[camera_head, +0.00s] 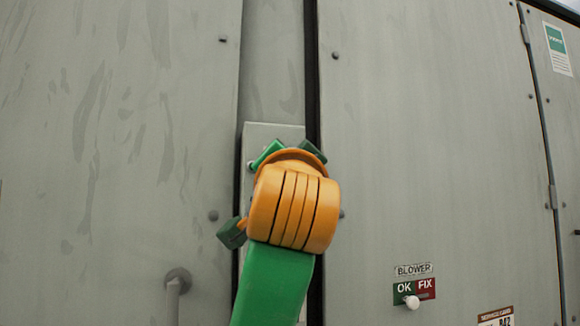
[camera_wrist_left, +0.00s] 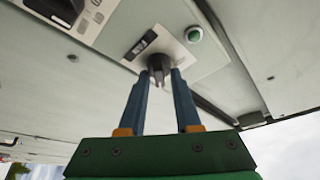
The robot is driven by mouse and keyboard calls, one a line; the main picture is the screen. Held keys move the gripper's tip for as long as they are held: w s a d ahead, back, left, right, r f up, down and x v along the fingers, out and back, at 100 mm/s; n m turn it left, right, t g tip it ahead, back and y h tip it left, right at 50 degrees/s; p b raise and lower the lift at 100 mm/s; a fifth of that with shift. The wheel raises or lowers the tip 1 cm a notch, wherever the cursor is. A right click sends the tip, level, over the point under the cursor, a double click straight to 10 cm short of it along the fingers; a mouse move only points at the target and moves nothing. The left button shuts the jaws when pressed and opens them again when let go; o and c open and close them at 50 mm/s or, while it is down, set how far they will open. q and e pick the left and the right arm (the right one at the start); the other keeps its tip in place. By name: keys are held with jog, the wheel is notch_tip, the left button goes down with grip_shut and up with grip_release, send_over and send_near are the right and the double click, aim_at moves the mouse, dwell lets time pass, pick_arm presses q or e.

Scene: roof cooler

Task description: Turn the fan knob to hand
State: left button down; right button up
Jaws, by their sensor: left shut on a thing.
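The dark fan knob (camera_wrist_left: 157,62) sticks out from a pale panel (camera_wrist_left: 196,62) in the left wrist view. My left gripper (camera_wrist_left: 161,77) has its two blue fingers shut on this knob, one on each side. In the head view my orange wrist and green arm cover the knob and my fingers. Only the upper part of the pale panel (camera_head: 273,131) shows there, above my wrist. The knob's pointer and the hand mark cannot be made out. My right gripper is in neither view.
A green round button (camera_wrist_left: 194,34) and a dark label (camera_wrist_left: 140,45) sit on the panel near the knob. In the head view a BLOWER plate (camera_head: 413,269) is above an OK/FIX sign (camera_head: 414,290) with a white knob. A grey handle (camera_head: 177,280) stands out at lower left.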

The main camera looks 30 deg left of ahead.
pick_arm(q)
jog(key=shift+m, duration=0.7)
jog(key=c, duration=0.7)
grip_release()
jog(key=shift+o, duration=0.2)
jog(key=shift+d, duration=0.1)
jog(key=shift+s+f, duration=0.1)
jog(key=b+v, duration=0.4)
jog(key=v, duration=0.3)
